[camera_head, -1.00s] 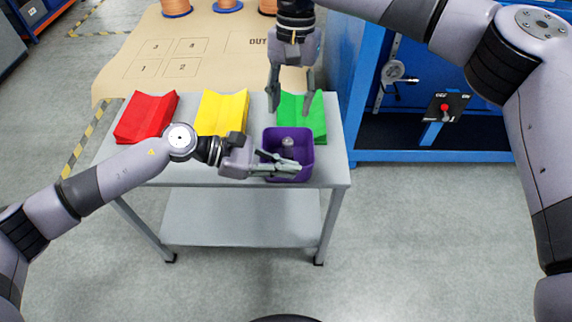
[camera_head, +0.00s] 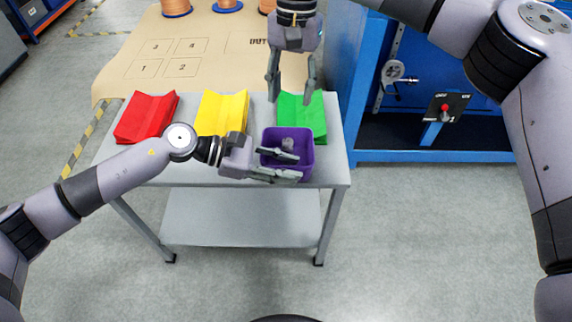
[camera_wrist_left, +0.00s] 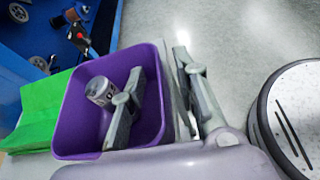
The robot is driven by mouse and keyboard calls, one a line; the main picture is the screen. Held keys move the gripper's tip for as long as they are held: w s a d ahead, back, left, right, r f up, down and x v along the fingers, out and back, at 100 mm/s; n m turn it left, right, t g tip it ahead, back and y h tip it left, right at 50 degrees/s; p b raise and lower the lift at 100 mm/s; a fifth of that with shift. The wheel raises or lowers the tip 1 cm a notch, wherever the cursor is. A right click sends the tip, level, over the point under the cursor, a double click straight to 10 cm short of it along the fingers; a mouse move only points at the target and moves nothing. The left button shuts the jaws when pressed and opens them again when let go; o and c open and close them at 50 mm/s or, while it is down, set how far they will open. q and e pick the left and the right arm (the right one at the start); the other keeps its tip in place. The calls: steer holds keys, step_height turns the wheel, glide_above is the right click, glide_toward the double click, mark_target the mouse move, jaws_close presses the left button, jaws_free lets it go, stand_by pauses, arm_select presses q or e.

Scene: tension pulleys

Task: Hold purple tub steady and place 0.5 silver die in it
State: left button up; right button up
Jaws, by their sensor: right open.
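The purple tub (camera_head: 307,152) stands upright at the right front of the grey table, and it also shows in the left wrist view (camera_wrist_left: 75,120). The silver die (camera_wrist_left: 100,90), a short cylinder with dark markings, is inside the tub; it also shows in the head view (camera_head: 288,143). My left gripper (camera_head: 298,168) is open around the tub's front wall, one finger inside the tub and the other outside. Its fingers stand apart from the wall in the left wrist view.
Green (camera_head: 314,115), yellow (camera_head: 221,112) and red (camera_head: 147,116) grooved blocks stand along the grey table (camera_head: 335,171). A tan numbered mat (camera_head: 213,70) with copper-coloured spools lies behind. A blue machine (camera_head: 347,95) stands close at the right.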

arm_select(q)
steer(key=v, duration=1.2)
